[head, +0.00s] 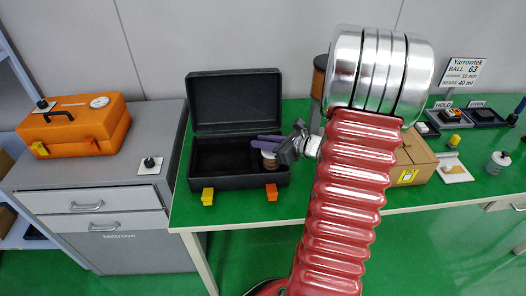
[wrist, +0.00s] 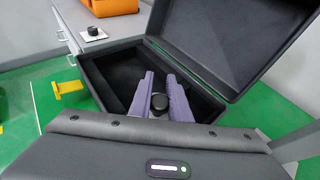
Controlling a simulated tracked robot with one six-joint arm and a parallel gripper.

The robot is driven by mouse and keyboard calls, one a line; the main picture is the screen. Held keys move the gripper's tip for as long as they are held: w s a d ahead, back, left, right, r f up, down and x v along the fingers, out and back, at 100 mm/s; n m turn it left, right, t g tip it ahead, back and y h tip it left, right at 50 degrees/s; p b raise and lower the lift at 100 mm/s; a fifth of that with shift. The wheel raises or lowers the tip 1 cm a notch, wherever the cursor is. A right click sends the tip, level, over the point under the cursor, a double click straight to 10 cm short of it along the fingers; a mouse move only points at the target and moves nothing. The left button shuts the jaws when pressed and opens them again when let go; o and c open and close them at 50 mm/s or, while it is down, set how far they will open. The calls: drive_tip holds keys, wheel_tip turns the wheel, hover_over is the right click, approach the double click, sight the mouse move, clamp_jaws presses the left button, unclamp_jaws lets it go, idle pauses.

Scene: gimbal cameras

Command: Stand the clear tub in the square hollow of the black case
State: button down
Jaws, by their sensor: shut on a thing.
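The black case (head: 237,180) lies open on the green bench, its lid raised at the back; the wrist view shows its dark interior and rim (wrist: 95,75). My gripper (head: 265,142), with purple fingers, is over the right part of the case. In the wrist view my gripper (wrist: 160,77) is closed around a small tub with a round black cap (wrist: 159,103). In the head view the tub's clear, brownish side (head: 270,159) shows below the fingers. The square hollow is hard to make out in the dark interior, and the tub's base is hidden, so I cannot tell whether it touches the case.
A cardboard box (head: 415,160) stands to the right, behind my red arm. Another clear jar (head: 497,164) stands far right. An orange case (head: 80,122) sits on the grey cabinet at left.

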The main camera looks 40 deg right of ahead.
drive_tip(key=shift+f, duration=0.1)
drive_tip(key=shift+f, duration=1.95)
drive_tip(key=c, duration=1.7)
unclamp_jaws()
drive_tip(key=shift+f, duration=0.1)
drive_tip(key=shift+o, duration=0.2)
drive_tip(key=v, duration=1.2)
drive_tip(key=shift+a, duration=0.1)
